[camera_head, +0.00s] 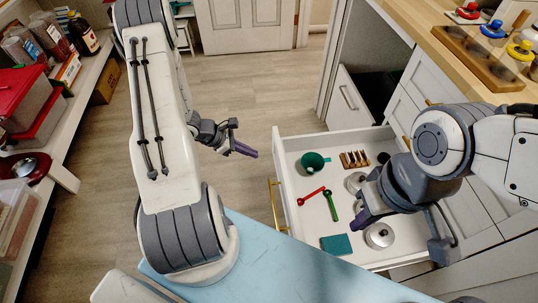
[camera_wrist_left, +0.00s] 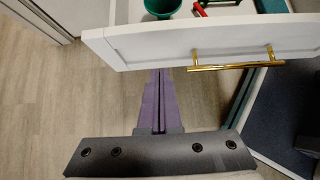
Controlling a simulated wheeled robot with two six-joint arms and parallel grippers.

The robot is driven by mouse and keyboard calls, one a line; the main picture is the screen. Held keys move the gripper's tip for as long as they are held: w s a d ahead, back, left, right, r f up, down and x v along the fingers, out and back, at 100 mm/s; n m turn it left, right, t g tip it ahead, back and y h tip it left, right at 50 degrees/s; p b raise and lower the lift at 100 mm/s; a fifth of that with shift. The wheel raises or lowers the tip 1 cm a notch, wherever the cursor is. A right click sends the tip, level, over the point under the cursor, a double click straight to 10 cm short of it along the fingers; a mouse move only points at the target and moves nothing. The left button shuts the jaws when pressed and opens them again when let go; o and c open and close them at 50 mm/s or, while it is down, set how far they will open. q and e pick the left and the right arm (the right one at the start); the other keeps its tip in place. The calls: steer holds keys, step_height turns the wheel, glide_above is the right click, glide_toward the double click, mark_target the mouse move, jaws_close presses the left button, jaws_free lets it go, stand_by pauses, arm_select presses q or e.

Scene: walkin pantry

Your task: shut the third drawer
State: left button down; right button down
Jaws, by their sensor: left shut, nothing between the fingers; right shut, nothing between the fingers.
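The open white drawer (camera_head: 283,175) sticks out of the cabinet on the right, with a gold bar handle (camera_head: 274,205) on its front. In the left wrist view, the drawer front (camera_wrist_left: 200,47) and gold handle (camera_wrist_left: 236,62) are at the top. My left gripper (camera_head: 250,153) is shut and empty, in the air in front of the drawer and apart from its front in the head view. Its purple fingers (camera_wrist_left: 159,78) point toward the drawer front in the wrist view. My right gripper (camera_head: 360,222) is shut and empty over the drawer, hiding part of its inside.
The drawer holds a green cup (camera_head: 313,163), red and green utensils, a teal box (camera_head: 336,245) and silver lids (camera_head: 379,235). Another white front with a silver handle (camera_head: 348,97) stands open behind. Shelves (camera_head: 62,140) line the left. Floor (camera_head: 240,95) between is clear.

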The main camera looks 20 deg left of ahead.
mark_target(278, 157)
arm_select(q)
steer(key=w+d, duration=0.1)
steer(key=w+d+f, duration=0.1)
steer(key=d, duration=0.1)
steer(key=d+f, duration=0.1)
steer(key=shift+w+d, duration=0.15)
steer(key=shift+w, duration=0.25)
steer(key=shift+w+d, duration=0.3)
steer(key=shift+d, duration=0.1)
